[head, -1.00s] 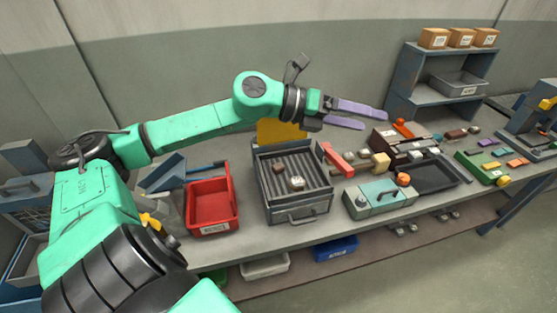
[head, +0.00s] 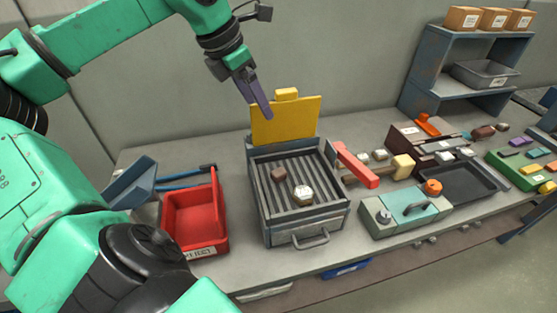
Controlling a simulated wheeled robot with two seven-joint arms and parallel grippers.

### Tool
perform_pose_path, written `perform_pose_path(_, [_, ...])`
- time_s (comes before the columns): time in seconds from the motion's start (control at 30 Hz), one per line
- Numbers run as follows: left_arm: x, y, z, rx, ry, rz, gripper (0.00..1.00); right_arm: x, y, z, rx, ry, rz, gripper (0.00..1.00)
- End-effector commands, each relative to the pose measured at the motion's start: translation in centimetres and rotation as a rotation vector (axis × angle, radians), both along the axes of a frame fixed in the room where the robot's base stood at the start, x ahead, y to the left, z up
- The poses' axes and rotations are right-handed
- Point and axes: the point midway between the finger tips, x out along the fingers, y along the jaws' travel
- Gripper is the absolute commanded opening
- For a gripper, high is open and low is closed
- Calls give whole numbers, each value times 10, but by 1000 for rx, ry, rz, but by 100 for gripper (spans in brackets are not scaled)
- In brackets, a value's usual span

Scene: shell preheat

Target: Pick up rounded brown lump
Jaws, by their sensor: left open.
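Two brown lumps show. One small dark brown lump (head: 279,174) lies on the ribbed floor of the open grey metal box (head: 312,222). A rounder, longer brown lump (head: 483,131) lies on the bench at the far right. I cannot tell for sure which one the task names. My left gripper (head: 260,104), with purple fingers, points down in front of the raised yellow panel at the back of the box. It is open and empty, above and behind the lump in the box. My right gripper is out of view.
A whitish marked lump (head: 303,195) lies beside the brown one in the box. A red bin (head: 196,219) stands left of the box. A red-ended tool (head: 356,166) and a teal-topped unit (head: 407,208) stand to the right. A shelf (head: 455,75) stands at the back right.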

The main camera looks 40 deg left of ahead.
Motion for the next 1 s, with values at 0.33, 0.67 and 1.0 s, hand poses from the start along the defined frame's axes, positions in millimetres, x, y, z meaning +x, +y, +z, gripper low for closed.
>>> perform_pose_path(0.33, [0,-1,-108,-2,0,-1,80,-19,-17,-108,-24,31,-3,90])
perform_pose_path(0.67, [18,-7,-156,-6,5,-4,80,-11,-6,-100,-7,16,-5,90])
perform_pose_path(1.0, [38,-12,-209,-5,5,-3,80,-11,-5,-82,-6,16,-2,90])
